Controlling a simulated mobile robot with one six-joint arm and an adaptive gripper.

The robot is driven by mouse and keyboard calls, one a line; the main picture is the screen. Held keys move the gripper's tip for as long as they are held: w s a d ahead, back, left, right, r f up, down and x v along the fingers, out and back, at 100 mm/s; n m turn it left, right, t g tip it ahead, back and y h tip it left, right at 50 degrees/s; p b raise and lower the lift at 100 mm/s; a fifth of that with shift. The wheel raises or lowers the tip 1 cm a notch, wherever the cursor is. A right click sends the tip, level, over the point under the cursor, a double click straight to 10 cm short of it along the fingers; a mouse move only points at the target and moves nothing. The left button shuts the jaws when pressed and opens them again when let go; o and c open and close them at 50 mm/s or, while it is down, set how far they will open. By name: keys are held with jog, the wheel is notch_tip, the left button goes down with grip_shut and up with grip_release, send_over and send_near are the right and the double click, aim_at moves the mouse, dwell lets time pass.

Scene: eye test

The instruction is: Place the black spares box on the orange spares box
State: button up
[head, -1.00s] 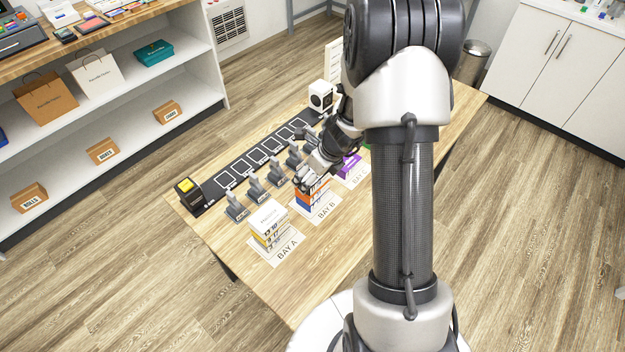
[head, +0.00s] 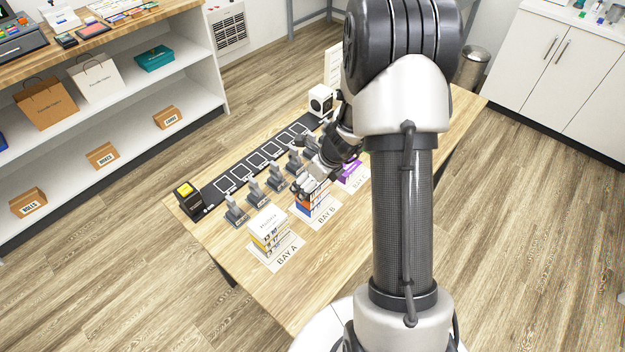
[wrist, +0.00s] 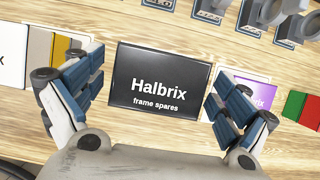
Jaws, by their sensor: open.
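The black spares box (wrist: 158,82), lettered "Halbrix frame spares", lies flat with its label up in the wrist view. My gripper (wrist: 152,95) is open, with one finger left of the box and the other at its right edge. In the head view, my gripper (head: 302,187) is low over the stack at Bay B and hides its top. An orange box (head: 313,199) with pale lettering shows in part in that stack, near a blue one. I cannot make out the black box in the head view.
A stack with a white top (head: 268,221) stands at Bay A, close to the left. A purple box (wrist: 256,92) lies at Bay C to the right. Several grey holders (head: 255,190) line the black strip behind. The table's front left is clear.

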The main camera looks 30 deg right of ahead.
jog(key=p+v, duration=0.6)
jog(key=v, duration=0.6)
jog(key=s+a+r+n, duration=0.3)
jog(key=a+r+n, duration=0.3)
jog(key=r+n, duration=0.15)
jog(key=s+a+r+n, duration=0.3)
jog(key=a+r+n, duration=0.4)
jog(key=r, duration=0.1)
jog(key=s+a+r+n, duration=0.1)
jog(key=s+r+n, duration=0.2)
jog(key=s+n, duration=0.4)
jog(key=s+a+r+n+h, duration=0.1)
jog(key=s+r+n, duration=0.3)
jog(key=s+n, duration=0.4)
jog(key=shift+s+a+n+h, duration=0.15)
jog(key=shift+a+n+h, duration=0.2)
jog(key=shift+n, duration=0.9)
